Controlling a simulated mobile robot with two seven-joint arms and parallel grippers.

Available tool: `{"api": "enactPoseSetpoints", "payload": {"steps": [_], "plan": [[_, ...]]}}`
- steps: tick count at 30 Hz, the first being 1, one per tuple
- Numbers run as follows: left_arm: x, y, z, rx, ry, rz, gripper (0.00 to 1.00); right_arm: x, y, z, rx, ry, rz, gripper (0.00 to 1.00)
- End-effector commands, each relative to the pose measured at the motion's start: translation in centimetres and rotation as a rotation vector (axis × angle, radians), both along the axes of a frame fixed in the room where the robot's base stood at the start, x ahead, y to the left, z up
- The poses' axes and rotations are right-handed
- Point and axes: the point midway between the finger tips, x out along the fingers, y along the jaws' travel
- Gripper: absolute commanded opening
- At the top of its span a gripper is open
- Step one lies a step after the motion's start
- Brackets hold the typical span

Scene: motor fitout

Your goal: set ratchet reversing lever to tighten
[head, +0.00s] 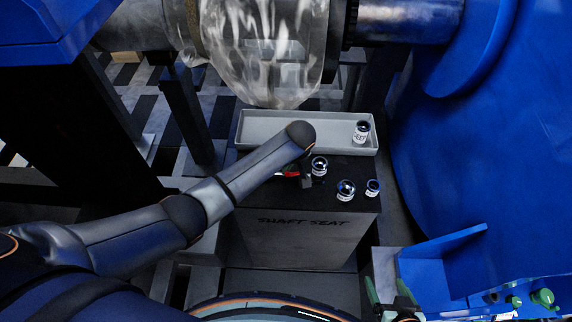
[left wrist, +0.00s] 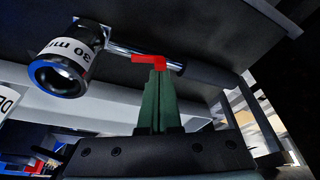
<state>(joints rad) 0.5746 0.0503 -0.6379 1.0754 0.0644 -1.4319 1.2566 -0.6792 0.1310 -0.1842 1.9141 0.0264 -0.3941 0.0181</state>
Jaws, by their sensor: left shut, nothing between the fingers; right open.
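The ratchet (left wrist: 192,68) lies on a dark surface in the left wrist view, with a dark handle and a socket (left wrist: 65,62) marked 30 at its left end. Its red reversing lever (left wrist: 148,60) sticks out beside the handle; it also shows in the head view (head: 289,174). My left gripper (left wrist: 157,74) is shut and empty, its green fingertips right at the lever. Whether they touch it I cannot tell. In the head view my left wrist hides most of the ratchet. My right gripper (head: 389,286) is open, low at the right, away from the ratchet.
The block marked SHAFT SEAT (head: 300,238) bears the ratchet and loose sockets (head: 345,190) (head: 372,187). A grey tray (head: 258,127) behind holds another socket (head: 361,132). A large blue housing (head: 470,150) bounds the right side; a shaft (head: 405,20) crosses above.

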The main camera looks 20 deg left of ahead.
Motion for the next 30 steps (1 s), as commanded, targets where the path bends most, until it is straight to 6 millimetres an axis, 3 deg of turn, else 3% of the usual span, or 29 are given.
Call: {"api": "enactPoseSetpoints", "payload": {"steps": [30], "plan": [[0.06, -0.62, -0.01, -0.002, 0.002, 0.038, 0.00, 0.00, -0.01, 0.13, 0.000, 0.000, 0.000, 0.83]]}}
